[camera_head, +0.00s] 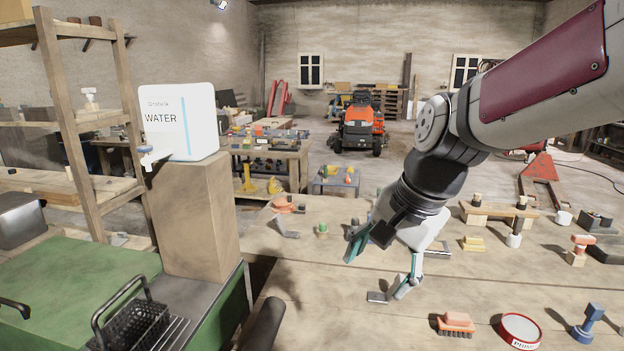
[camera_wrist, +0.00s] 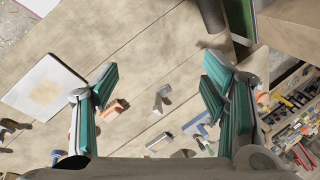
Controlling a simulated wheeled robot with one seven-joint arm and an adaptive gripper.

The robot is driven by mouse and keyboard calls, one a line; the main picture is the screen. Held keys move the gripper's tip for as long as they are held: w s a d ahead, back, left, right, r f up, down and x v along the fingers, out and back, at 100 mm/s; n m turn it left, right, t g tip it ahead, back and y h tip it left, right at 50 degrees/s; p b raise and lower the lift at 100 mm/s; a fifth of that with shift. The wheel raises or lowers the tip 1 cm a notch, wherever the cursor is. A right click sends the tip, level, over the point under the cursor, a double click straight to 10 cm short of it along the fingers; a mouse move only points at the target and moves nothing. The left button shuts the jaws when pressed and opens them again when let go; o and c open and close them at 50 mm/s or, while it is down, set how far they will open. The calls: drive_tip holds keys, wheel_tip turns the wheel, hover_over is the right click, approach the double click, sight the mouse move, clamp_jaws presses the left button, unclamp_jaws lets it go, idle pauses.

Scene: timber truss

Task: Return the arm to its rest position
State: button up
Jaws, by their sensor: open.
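My arm reaches in from the upper right in the head view, bent downward over the wooden workbench (camera_head: 320,300). My gripper (camera_head: 378,268) is open above the bench, and nothing shows between its fingers. In the wrist view my gripper (camera_wrist: 160,100) shows two teal-padded fingers spread wide apart. Bench top and small items show beyond the gap between them. A small metal piece (camera_head: 377,297) lies on the bench below the gripper; I cannot tell whether a fingertip touches it.
An orange brush (camera_head: 456,323), a red-rimmed round tin (camera_head: 520,330) and a blue stamp-like tool (camera_head: 588,322) stand at the front right. A water container (camera_head: 180,122) sits on a wooden block (camera_head: 192,220) at left. The bench's front middle is clear.

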drive_tip(key=s+d+r+n+t+h, duration=0.1)
drive_tip(key=s+d+n, duration=0.3)
drive_tip(key=s, duration=0.4)
drive_tip(key=s+d+r+n+t+h, duration=0.1)
drive_tip(key=s+d+n, duration=0.3)
drive_tip(key=s, duration=0.4)
drive_tip(key=shift+d+r+n+t, duration=0.3)
drive_tip(key=shift+r+n, duration=0.1)
